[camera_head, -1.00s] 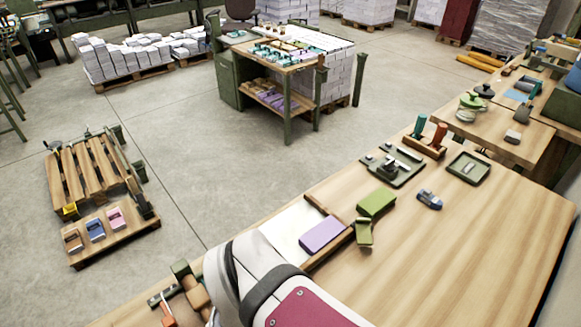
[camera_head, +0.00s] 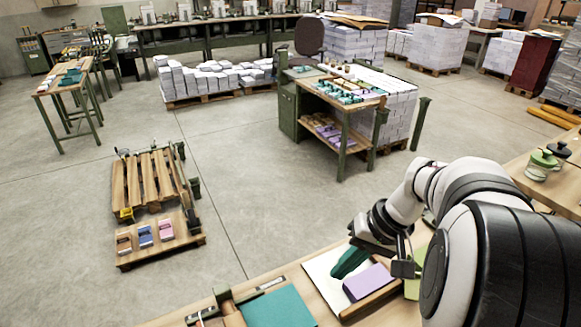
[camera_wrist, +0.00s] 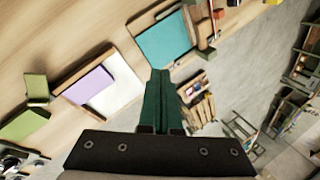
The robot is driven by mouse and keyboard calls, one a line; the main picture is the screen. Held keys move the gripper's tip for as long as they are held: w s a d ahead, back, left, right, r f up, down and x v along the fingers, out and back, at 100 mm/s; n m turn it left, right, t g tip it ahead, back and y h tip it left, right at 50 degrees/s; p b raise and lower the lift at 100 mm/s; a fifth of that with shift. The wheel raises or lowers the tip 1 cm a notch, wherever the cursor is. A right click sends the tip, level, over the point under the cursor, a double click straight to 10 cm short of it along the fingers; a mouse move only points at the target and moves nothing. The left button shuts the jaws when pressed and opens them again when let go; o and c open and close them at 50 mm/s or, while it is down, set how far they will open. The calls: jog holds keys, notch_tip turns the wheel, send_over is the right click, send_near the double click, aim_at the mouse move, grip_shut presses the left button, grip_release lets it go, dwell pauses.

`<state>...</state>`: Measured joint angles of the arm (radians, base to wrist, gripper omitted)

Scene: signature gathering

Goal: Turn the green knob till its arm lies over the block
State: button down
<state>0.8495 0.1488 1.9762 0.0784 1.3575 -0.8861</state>
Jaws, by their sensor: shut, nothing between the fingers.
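A round green-topped piece (camera_head: 543,160) stands on the table at the right edge of the head view. It may be the green knob, but its arm cannot be made out. A purple block (camera_head: 367,282) lies on a wooden-edged white board; it also shows in the wrist view (camera_wrist: 90,87). I cannot tell whether it is the task's block. My gripper (camera_head: 338,272) hangs over the white board, left of the purple block and well away from the green-topped piece. Its green fingers (camera_wrist: 160,75) are together and empty in the wrist view.
A teal sheet (camera_head: 277,307) lies left of the white board (camera_head: 322,278). Green blocks (camera_wrist: 24,125) lie beyond the purple block in the wrist view. A black round piece (camera_head: 559,150) stands beside the green-topped one. Open floor (camera_head: 240,215) lies beyond the bench.

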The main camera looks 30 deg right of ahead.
jog(key=s+d+f+m+t, duration=0.1)
jog(key=d+f, duration=0.1)
jog(key=d, duration=0.5)
jog(key=s+d+f+t, duration=0.1)
jog(key=s+d+f, duration=0.1)
jog(key=d, duration=0.4)
jog(key=t+h, duration=0.3)
send_near(413, 286)
jog(key=s+d+r, duration=0.2)
jog(key=s+d, duration=0.3)
jog(key=s, duration=0.2)
jog(key=x, duration=1)
jog(key=shift+s+f, duration=0.15)
jog(key=shift+f, duration=0.05)
jog(key=shift+w+a+r, duration=0.1)
jog(key=shift+w+a, duration=1.3)
jog(key=shift+a, duration=0.05)
